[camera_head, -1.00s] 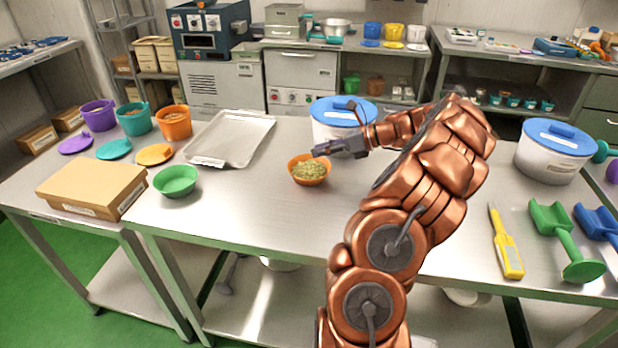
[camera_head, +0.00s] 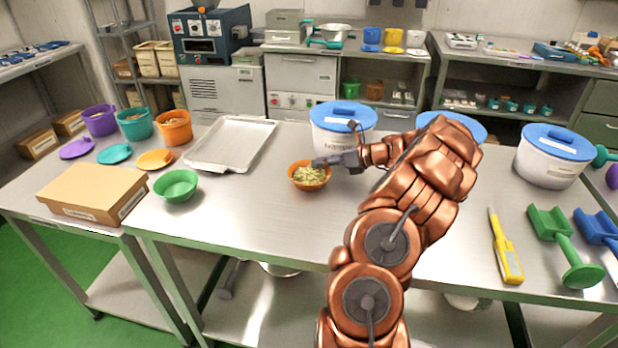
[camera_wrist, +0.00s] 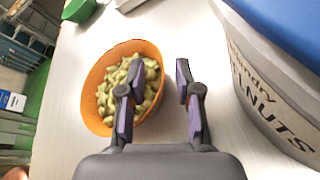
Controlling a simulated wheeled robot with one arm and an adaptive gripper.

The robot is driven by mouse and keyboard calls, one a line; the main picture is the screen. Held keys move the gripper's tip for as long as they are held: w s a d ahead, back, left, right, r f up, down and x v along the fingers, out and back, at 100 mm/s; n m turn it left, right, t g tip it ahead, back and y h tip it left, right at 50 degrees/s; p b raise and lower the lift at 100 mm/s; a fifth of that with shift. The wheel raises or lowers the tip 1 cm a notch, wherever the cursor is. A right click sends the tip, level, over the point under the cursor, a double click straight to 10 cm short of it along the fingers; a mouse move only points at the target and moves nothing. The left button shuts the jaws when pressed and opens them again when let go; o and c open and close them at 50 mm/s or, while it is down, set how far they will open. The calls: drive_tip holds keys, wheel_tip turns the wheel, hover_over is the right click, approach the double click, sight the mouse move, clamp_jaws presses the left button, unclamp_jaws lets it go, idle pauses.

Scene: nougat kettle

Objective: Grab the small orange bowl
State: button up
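The small orange bowl (camera_head: 310,184) stands upright on the steel table and holds pale green pieces. It also shows in the wrist view (camera_wrist: 92,98), left of centre. My gripper (camera_head: 318,163) is at the bowl's right far side in the head view. In the wrist view my gripper (camera_wrist: 155,85) is open. Its left finger overlaps the bowl's contents in the picture, and its right finger is over bare table outside the bowl's right rim. The rim lies between the two fingers. I cannot tell how far the left fingertip reaches down into the bowl.
A white tub with a blue lid (camera_head: 343,122) stands close behind the bowl; it fills the right of the wrist view (camera_wrist: 275,85). A green bowl (camera_head: 176,186) and a metal tray (camera_head: 228,146) are to the left. The table in front of the orange bowl is clear.

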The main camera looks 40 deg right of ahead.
drive_tip(key=shift+w+a+f, duration=0.15)
drive_tip(key=shift+w+a, duration=0.05)
drive_tip(key=shift+w, duration=0.15)
drive_tip(key=shift+c, duration=0.5)
clamp_jaws()
